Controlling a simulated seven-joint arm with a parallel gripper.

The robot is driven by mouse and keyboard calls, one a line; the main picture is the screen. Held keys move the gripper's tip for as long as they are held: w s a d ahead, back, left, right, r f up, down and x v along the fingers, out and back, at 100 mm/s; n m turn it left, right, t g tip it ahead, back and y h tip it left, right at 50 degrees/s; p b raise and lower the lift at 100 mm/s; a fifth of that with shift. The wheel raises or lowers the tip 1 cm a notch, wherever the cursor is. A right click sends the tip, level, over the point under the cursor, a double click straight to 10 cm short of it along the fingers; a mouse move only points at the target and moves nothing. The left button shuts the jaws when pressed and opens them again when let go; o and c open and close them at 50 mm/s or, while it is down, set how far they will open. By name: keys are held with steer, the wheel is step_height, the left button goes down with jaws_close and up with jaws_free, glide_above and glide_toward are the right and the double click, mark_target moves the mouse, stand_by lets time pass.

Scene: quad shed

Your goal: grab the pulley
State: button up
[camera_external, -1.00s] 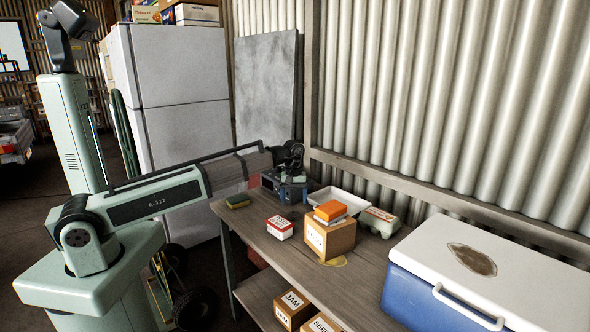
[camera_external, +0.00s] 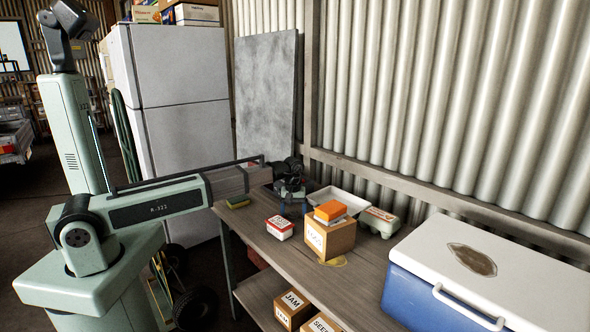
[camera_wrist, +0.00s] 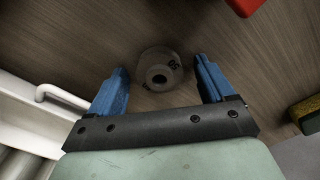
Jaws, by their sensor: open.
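The pulley (camera_wrist: 159,71) is a small grey round wheel with a dark centre hole and dark marks on its face. It lies on the wooden bench top in the wrist view. My gripper (camera_wrist: 162,67) is open, with one blue finger to the left of the pulley and one to the right. Gaps show between the pulley and both fingers. In the external view my gripper (camera_external: 294,208) is low over the far part of the bench, and I cannot make out the pulley there.
A blue cooler (camera_external: 430,300) stands in front.

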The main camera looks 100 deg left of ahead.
steer(key=c, duration=1.2)
steer(key=shift+r, duration=0.1)
